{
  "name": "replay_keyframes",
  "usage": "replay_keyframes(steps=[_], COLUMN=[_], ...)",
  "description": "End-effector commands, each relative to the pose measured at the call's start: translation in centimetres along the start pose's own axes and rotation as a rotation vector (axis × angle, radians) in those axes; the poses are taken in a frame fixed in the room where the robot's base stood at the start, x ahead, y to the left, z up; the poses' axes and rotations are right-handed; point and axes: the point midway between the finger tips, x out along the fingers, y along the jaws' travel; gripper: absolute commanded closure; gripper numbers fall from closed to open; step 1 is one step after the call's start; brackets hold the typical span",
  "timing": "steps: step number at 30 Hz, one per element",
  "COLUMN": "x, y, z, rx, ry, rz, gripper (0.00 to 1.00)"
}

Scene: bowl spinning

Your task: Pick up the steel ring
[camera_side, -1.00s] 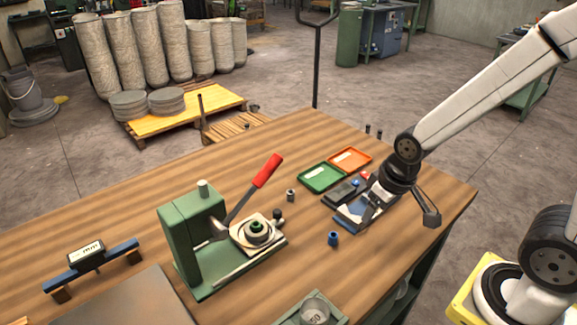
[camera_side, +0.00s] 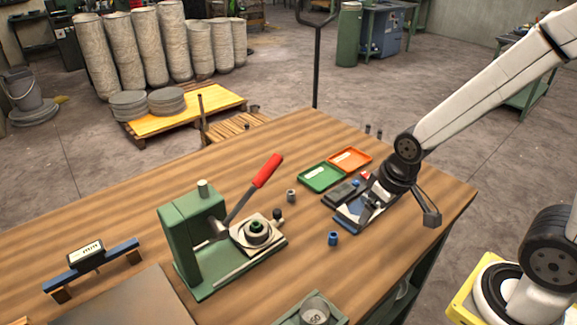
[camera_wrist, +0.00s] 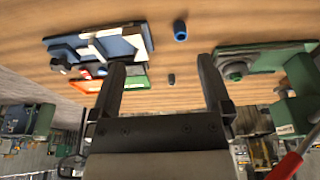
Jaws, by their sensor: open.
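A small grey steel ring (camera_side: 291,195) stands upright on the wooden table, between the green press and the green tray. It looks dark in the wrist view (camera_wrist: 171,78), between the lines of my two fingers. A blue ring (camera_side: 333,239) stands nearer the front edge and also shows in the wrist view (camera_wrist: 180,30). My gripper (camera_side: 368,208) is over the blue fixture at the right, apart from the steel ring. In the wrist view my gripper (camera_wrist: 163,68) has its fingers wide apart with nothing held between them.
The green press (camera_side: 190,235) with its red-handled lever (camera_side: 267,170) stands left of the steel ring. The green tray (camera_side: 321,178) and orange tray (camera_side: 350,160) lie behind. The blue fixture (camera_side: 350,218) is under my gripper. A gauge stand (camera_side: 90,262) is at far left.

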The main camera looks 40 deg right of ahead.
Motion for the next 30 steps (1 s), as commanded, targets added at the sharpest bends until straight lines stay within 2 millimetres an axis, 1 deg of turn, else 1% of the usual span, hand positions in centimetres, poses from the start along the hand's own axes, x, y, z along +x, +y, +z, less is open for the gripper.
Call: replay_keyframes(steps=[5, 21, 30], x=[-0.7, -5.0, -4.6], y=[0.0, 0.0, -0.9], z=[-0.3, -1.2, -3.0], rx=[0.000, 0.000, 0.194], ry=[0.004, 0.004, -0.027], rz=[0.000, 0.000, -0.042], gripper=[0.00, 0.00, 0.00])
